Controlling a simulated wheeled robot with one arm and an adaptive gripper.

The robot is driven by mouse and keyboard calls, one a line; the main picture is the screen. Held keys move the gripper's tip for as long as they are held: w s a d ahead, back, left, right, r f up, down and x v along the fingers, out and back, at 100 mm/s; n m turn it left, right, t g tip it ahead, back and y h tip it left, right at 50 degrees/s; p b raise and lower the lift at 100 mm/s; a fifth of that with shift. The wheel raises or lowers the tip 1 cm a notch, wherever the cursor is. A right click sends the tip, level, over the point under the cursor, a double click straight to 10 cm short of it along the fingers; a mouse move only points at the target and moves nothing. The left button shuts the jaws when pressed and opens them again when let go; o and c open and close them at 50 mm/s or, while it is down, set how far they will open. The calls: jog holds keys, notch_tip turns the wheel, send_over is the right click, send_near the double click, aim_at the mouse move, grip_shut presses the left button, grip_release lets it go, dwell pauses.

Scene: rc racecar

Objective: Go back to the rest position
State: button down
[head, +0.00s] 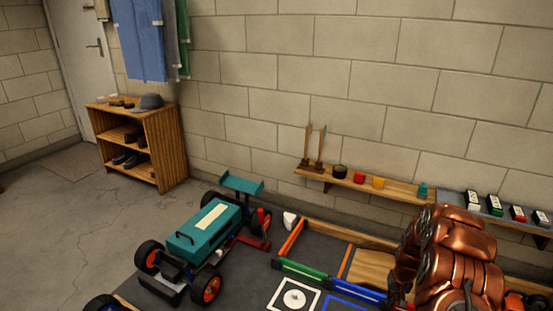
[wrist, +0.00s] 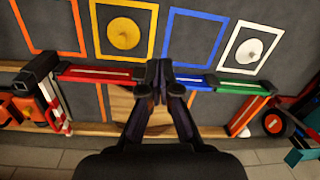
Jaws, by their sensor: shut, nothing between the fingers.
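My gripper (wrist: 160,75) is shut and empty. In the wrist view its fingertips meet at the middle, above a row of coloured strips. A red strip (wrist: 95,75) lies left of the fingertips, and a blue strip (wrist: 196,82) and a green strip (wrist: 237,87) lie to the right. I cannot tell whether the fingertips touch anything. In the head view my copper-coloured arm fills the lower right and hides part of the bench; the fingertips cannot be made out there.
A teal racecar (head: 205,235) stands on the dark bench left of the strips. Outlined squares lie on the mat, one with a yellow disc (wrist: 124,33), one with a white disc (head: 294,299). A wall shelf (head: 400,189) holds small items. A wooden rack (head: 170,147) stands further left.

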jog(key=s+a+r+n+p, duration=0.1)
jog(key=s+a+r+p, duration=0.35)
jog(key=r, duration=0.95)
jog(key=s+a+r+p, duration=0.4)
jog(key=a+r+p, duration=0.15)
jog(key=r, duration=0.75)
jog(key=s+a+r+n+p, duration=0.1)
jog(key=s+a+r+p, duration=0.4)
jog(key=r, duration=0.9)
jog(key=s+a+r+g+p, duration=0.1)
jog(key=s+a+r+p, duration=0.2)
jog(key=s+r, duration=0.9)
jog(key=s+a+r+n+p, duration=0.1)
jog(key=s+a+r+p, duration=0.2)
jog(key=s+r+p, duration=0.7)
jog(key=s+r, duration=0.1)
jog(key=s, duration=0.3)
jog(key=shift+r+g+h, duration=0.4)
